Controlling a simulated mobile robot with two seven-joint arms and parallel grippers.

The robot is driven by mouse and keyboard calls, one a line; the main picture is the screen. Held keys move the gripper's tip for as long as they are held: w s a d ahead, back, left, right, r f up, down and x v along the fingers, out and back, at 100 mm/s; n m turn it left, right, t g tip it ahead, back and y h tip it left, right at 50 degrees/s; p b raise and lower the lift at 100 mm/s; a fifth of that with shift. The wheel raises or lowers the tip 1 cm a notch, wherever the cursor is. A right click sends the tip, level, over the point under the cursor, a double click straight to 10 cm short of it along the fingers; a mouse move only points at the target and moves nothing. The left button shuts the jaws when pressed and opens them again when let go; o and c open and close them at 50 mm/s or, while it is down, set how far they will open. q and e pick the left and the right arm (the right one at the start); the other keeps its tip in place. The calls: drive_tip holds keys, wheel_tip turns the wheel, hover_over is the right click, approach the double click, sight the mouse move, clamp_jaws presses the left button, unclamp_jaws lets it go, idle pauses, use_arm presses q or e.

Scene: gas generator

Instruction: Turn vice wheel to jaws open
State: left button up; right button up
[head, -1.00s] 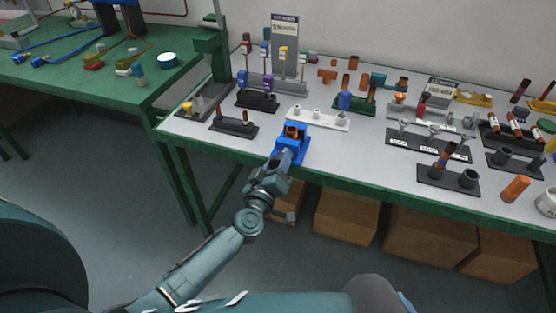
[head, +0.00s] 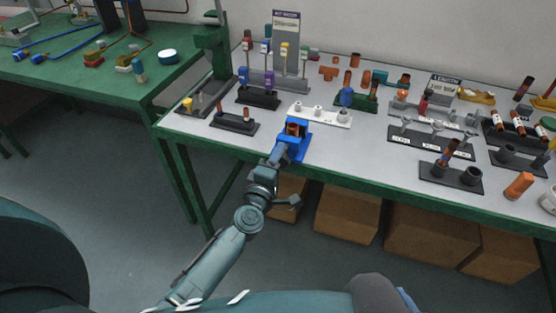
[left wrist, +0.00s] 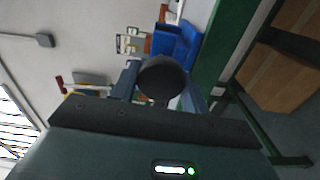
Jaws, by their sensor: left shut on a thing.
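The blue vice (head: 297,139) stands at the front edge of the grey-topped bench, with a copper-coloured piece (head: 293,129) at its jaws. It also shows in the left wrist view (left wrist: 180,42), beyond my gripper. The dark round vice wheel (left wrist: 163,78) sits between the fingers of my left gripper (left wrist: 165,82), which is shut on it. In the head view, my left gripper (head: 275,160) reaches up to the front of the vice and hides the wheel. Whether the jaws are open cannot be told. My right gripper is not in view.
A white stand (head: 322,115) is just behind the vice, and a black stand (head: 235,124) with copper pieces is to its left. Black holders (head: 450,178) stand to the right. Cardboard boxes (head: 346,213) are under the bench. The green bench frame (head: 365,186) runs along the front.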

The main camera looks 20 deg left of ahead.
use_arm(q)
drive_tip(key=shift+n, duration=0.4)
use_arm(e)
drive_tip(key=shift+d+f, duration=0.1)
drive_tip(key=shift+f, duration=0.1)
use_arm(q)
drive_tip(key=o, duration=1)
drive_tip(key=shift+c, duration=0.2)
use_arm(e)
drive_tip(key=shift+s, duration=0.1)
use_arm(q)
drive_tip(key=s, duration=1.3)
drive_tip(key=shift+a+b, duration=0.25)
drive_tip(key=shift+b, duration=0.2)
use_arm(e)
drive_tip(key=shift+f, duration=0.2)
use_arm(q)
drive_tip(key=shift+s, duration=0.1)
